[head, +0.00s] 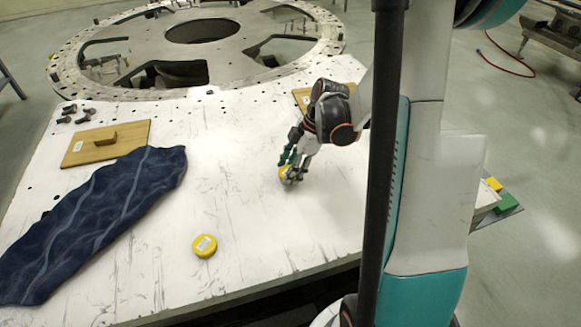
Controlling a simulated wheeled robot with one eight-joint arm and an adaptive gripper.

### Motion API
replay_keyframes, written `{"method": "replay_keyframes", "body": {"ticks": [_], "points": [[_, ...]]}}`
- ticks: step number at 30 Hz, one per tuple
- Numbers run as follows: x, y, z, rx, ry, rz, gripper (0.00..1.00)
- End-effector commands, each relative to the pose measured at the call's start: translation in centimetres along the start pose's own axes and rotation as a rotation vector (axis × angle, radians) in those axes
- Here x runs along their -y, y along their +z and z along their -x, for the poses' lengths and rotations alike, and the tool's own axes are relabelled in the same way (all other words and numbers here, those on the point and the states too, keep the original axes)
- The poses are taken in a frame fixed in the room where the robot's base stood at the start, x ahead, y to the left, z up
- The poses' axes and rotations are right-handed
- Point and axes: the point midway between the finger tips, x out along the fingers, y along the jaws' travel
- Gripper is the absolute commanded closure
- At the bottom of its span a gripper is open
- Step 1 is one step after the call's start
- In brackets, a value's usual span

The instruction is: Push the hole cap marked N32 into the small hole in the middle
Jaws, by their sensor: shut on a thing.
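My gripper (291,174) points down over the right half of the white table. It is shut on a yellow cap (284,172), partly hidden by the fingers. I cannot tell whether that cap touches the table top. A second round yellow cap (205,246) with a pale label lies flat near the front of the table. Neither marking is readable, so I cannot tell which cap is N32. The grey turret plate (110,45) lies at the back, with a large round opening and cut-outs. I cannot make out which small hole is the middle one.
A dark blue cloth (100,220) lies along the left. A wooden board with a handle (105,144) and several dark bolts (68,113) are behind it. Another wooden board (303,97) is partly behind my arm. The white table's (235,190) centre is clear.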

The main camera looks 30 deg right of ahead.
Motion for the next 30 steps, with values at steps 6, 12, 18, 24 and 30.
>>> {"method": "replay_keyframes", "body": {"ticks": [6,12,18,24,30], "points": [[0.0,0.08,-0.2,0.0,0.0,0.0,0.77],[0.0,0.17,-0.41,0.0,0.0,0.0,0.77],[0.01,0.25,-0.61,0.0,0.0,0.0,0.77],[0.01,0.33,-0.81,0.0,0.0,0.0,0.77],[0.01,0.32,-0.79,0.0,0.0,0.0,0.3]]}}
